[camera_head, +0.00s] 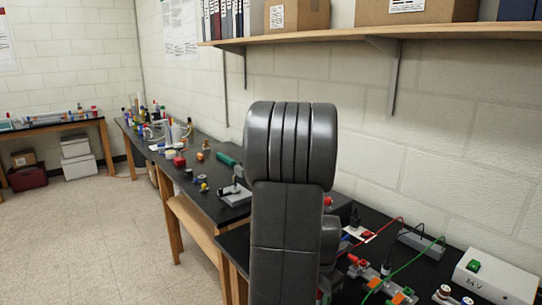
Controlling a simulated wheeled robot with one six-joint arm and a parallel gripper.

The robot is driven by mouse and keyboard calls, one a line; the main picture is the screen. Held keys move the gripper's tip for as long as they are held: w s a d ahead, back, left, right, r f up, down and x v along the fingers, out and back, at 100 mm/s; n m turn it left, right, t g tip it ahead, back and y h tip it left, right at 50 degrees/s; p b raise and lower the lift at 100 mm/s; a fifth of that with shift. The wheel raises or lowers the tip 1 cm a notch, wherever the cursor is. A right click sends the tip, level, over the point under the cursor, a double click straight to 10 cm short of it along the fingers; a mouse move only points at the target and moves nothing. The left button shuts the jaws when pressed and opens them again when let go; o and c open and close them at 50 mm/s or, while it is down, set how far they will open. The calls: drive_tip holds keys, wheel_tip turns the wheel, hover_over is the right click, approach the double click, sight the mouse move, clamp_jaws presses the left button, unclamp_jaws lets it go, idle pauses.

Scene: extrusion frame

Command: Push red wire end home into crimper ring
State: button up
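A thin red wire (388,222) arcs over the black bench at the lower right. One side of it runs toward a grey block, and its left side drops behind my dark arm. I cannot make out its free end. No crimper ring can be told apart; that part of the bench is small in view and partly hidden by my arm. My gripper is not visible. My arm's thick dark links fill the middle of the picture and cover the bench behind them.
A grey block (421,243), a green wire (408,264), orange-and-grey fittings (374,283) and a white box marked 24V (496,280) crowd the right bench. A shelf (400,36) with boxes hangs above. Floor (95,230) at left is clear.

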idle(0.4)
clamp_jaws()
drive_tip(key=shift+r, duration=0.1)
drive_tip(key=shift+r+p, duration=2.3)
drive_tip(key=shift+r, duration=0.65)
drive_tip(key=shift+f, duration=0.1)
